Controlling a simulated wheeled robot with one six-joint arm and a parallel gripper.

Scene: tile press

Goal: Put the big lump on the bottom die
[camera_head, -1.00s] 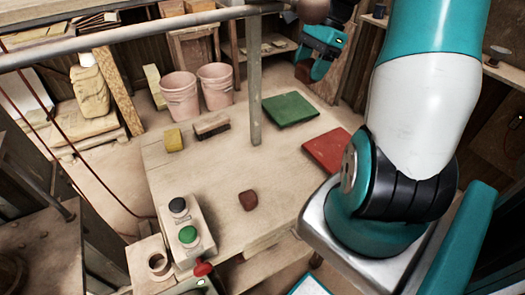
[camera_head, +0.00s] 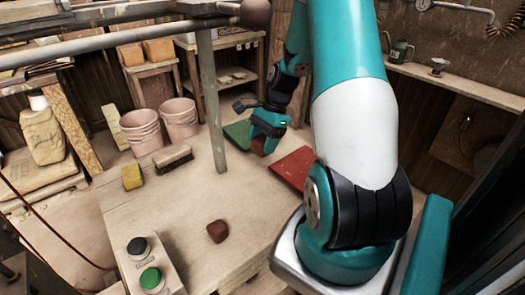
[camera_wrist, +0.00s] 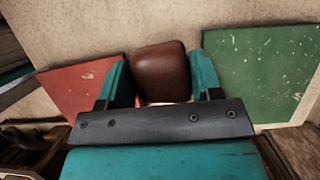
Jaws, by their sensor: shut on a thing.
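My gripper (camera_head: 266,140) is shut on a brown clay lump (camera_wrist: 160,70). In the wrist view the lump sits between the two teal fingers. In the head view it shows only partly, below the jaws, by the green and red mats. Another reddish-brown lump (camera_head: 217,231) lies alone near the front of the pale table (camera_head: 190,205). I cannot tell which lump is bigger. I cannot make out the bottom die in these frames.
The green mat (camera_head: 238,134) and red mat (camera_head: 293,167) lie at the table's far side. A yellow block (camera_head: 132,177) and a brush (camera_head: 173,157) lie at the left, before pink buckets (camera_head: 142,132). A button box (camera_head: 148,265) stands front left. A grey post (camera_head: 211,100) rises from the table.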

